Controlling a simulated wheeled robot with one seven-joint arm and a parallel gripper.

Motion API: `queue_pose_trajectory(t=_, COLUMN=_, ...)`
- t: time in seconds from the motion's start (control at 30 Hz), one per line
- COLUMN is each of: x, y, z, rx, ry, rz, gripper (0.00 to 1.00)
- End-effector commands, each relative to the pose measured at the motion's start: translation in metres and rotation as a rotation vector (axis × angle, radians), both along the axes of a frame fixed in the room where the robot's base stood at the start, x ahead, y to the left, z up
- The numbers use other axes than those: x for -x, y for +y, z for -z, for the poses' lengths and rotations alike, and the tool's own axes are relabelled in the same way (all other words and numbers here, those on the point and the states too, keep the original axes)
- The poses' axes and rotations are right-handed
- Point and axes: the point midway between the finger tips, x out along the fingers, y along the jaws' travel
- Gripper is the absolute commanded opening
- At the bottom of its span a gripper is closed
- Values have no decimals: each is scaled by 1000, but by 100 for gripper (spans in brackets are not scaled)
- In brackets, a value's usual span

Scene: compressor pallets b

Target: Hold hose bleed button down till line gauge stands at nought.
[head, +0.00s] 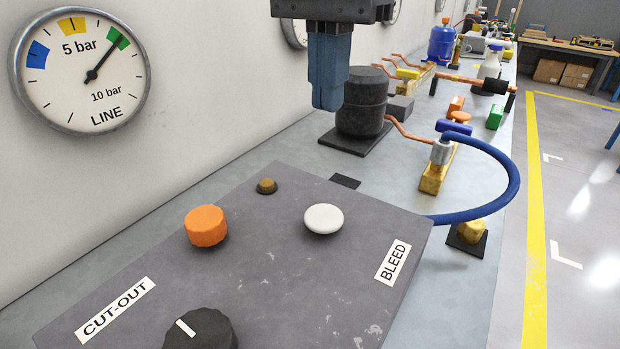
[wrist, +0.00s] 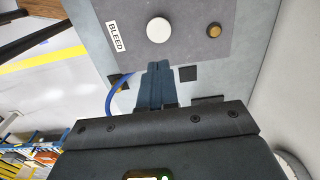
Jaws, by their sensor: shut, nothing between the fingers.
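The white bleed button (head: 323,219) stands raised on the grey panel beside the BLEED label (head: 392,262). It also shows in the wrist view (wrist: 158,30), just beyond my fingertips. The LINE gauge (head: 82,70) is on the wall at upper left. Its needle points up and right, to the green patch. My gripper (head: 328,100) is shut and empty, fingers pointing down, above and behind the panel's far edge. In the wrist view the closed fingers (wrist: 158,68) reach toward the button and appear apart from it. The blue hose (head: 505,170) curves out right of the panel.
The panel also bears an orange knob (head: 206,226), a small brown button (head: 267,186) and a black dial (head: 200,332) by the CUT-OUT label (head: 115,309). Behind it stand a black compressor (head: 362,105), copper pipes and brass fittings (head: 436,172). Open floor lies to the right.

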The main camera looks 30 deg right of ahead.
Motion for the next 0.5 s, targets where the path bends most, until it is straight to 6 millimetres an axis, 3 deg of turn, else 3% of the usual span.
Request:
queue_pose_trajectory(t=0.33, x=0, y=0, z=3, rx=-1, ry=0, rz=0, gripper=0)
queue_pose_trajectory(t=0.5, x=0, y=0, z=21, rx=-2, ry=2, rz=0, gripper=0)
